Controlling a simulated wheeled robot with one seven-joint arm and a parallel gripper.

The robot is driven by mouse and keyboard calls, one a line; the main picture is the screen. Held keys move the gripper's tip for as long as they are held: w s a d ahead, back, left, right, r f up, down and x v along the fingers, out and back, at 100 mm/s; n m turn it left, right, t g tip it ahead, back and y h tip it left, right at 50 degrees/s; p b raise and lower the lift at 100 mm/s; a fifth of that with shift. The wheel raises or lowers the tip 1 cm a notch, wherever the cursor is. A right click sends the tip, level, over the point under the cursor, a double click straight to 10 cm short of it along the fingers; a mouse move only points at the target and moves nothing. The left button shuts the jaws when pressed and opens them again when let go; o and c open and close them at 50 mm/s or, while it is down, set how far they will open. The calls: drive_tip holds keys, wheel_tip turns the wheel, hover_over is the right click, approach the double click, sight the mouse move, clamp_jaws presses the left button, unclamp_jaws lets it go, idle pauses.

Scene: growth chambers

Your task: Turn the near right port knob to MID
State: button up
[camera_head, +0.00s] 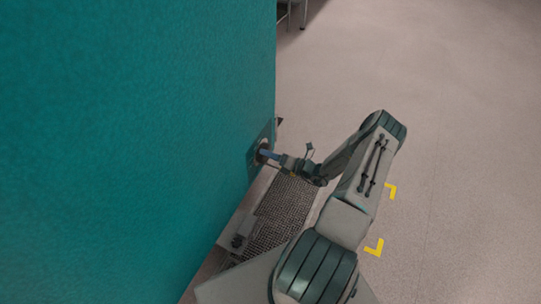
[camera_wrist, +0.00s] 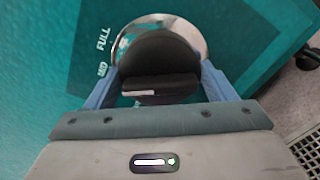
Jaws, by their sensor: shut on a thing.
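The port knob (camera_wrist: 158,62) is a dark round knob with a raised grip bar and a short white mark at the bar's left end. It sits in a silver ring on a teal panel (camera_wrist: 60,35). The labels FULL (camera_wrist: 104,39) and MID (camera_wrist: 102,69) are to its left. My gripper (camera_wrist: 158,88) is shut on the knob, with a blue finger on each side. In the head view my gripper (camera_head: 268,155) reaches the teal wall's right edge, where the knob is mostly hidden. The white mark points left, a little below the MID label.
A large teal chamber wall (camera_head: 130,130) fills the left. A dark mesh grate (camera_head: 285,212) lies at its foot. Yellow corner marks (camera_head: 375,247) are on the open floor (camera_head: 450,150) to the right. A metal stand (camera_head: 293,12) is at the top.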

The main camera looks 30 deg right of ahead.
drive_tip(key=shift+f+m, duration=0.1)
drive_tip(key=shift+m, duration=0.2)
drive_tip(key=o, duration=0.7)
drive_tip(key=shift+o, duration=0.2)
drive_tip(key=shift+s+d, duration=0.1)
drive_tip(key=p+v, duration=0.2)
drive_tip(key=v, duration=1.1)
drive_tip(key=shift+s+d+p, duration=0.15)
drive_tip(key=shift+s+p, duration=0.1)
drive_tip(key=shift+p, duration=0.15)
